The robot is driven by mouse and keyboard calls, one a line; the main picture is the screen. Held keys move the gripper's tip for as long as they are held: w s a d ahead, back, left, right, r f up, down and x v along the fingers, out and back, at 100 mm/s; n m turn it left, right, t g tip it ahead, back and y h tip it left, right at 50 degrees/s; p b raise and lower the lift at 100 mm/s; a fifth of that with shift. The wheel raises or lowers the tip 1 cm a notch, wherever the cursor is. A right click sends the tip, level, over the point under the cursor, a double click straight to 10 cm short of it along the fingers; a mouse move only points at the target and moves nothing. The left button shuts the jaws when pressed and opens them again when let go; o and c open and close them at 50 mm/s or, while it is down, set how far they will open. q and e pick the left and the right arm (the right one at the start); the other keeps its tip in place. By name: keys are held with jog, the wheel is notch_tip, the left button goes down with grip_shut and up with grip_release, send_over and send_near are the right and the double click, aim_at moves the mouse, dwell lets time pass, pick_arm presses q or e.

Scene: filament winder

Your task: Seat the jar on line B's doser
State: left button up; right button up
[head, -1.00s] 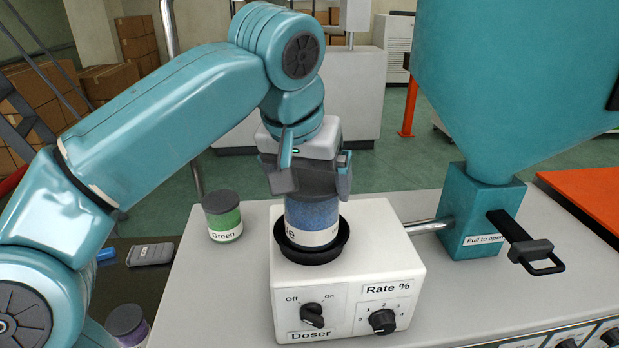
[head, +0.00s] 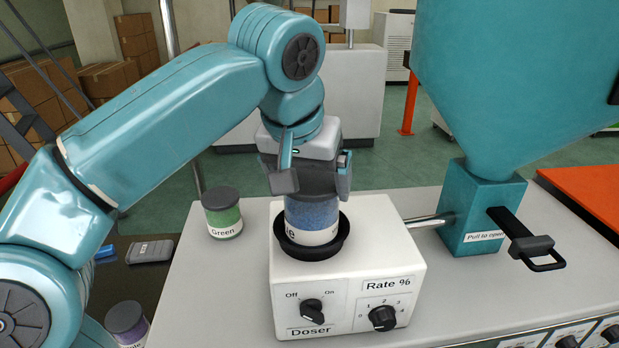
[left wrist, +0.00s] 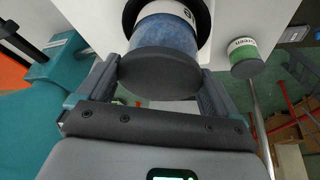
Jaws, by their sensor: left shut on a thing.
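The white doser (head: 345,285) stands on the grey bench top, with an Off/On knob and a Rate % knob on its front. A jar of blue granules with a dark lid (head: 312,217) stands upright in the doser's black round cup (head: 317,249). My left gripper (head: 311,186) is above the doser, shut on the jar's lid. In the left wrist view the jar (left wrist: 163,42) shows between the two fingers, its far end at the black ring. The jar's lower end is hidden by the cup rim. My right gripper is out of view.
A green-labelled jar (head: 222,213) stands on the bench left of the doser. A purple jar (head: 127,322) and a grey device (head: 151,252) are at lower left. A teal hopper (head: 500,100) with a black pull handle (head: 527,245) stands at right.

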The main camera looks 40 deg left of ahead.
pick_arm(q)
jog(key=shift+f, duration=0.25)
dwell(0.3)
jog(key=o, duration=1.3)
notch_tip(320, 180, up, 6)
jog(key=p, duration=0.6)
jog(key=shift+r, duration=0.1)
jog(key=shift+r+p, duration=0.3)
jog(key=shift+r, duration=0.65)
jog(key=shift+f, duration=0.1)
